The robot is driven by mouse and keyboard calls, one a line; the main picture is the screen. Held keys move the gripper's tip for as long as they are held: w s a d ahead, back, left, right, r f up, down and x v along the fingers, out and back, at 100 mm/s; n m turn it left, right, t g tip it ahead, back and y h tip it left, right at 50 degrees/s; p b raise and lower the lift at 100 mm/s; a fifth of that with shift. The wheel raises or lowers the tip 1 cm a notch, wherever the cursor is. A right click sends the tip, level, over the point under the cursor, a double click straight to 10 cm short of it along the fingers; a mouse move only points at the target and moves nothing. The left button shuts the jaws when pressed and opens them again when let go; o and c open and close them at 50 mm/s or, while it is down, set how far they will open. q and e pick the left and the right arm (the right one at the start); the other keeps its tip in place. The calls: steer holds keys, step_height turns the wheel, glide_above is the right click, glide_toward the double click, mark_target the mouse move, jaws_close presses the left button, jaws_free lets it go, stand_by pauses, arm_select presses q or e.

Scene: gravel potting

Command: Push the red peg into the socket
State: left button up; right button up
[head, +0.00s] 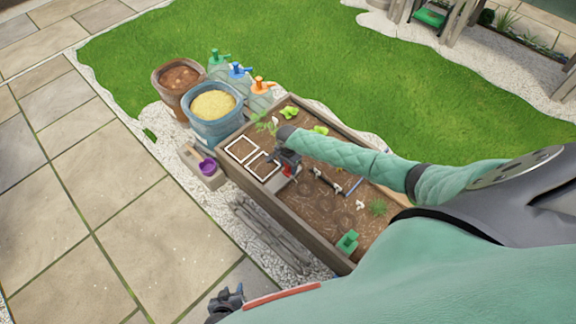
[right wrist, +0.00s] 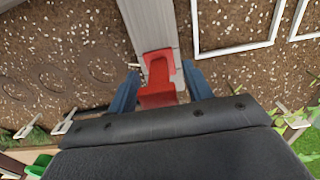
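The red peg (right wrist: 158,82) lies between the two blue fingers of my right gripper (right wrist: 160,85) in the right wrist view, over a grey strip (right wrist: 148,22). The fingers stand apart on either side of it, with a narrow gap at the right finger. A small red patch (head: 287,171) shows below my right gripper in the head view, at the planter's near side. I cannot make out the socket; it may be hidden under the peg or gripper. My left gripper (head: 228,300) is low at the bottom of the head view, away from the planter; its fingers are unclear.
The wooden planter (head: 296,212) holds soil, white frames (head: 241,149), plants and a green block (head: 348,241). A blue pot (head: 213,130), a brown pot (head: 163,83) and several spray bottles (head: 238,73) stand behind. A purple cup (head: 207,166) sits beside the planter. Paving is open at left.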

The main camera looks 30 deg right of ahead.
stand_by(0.3)
step_height(320, 180, up, 8)
steer(key=shift+f+p, duration=0.1)
steer(key=shift+p, duration=0.65)
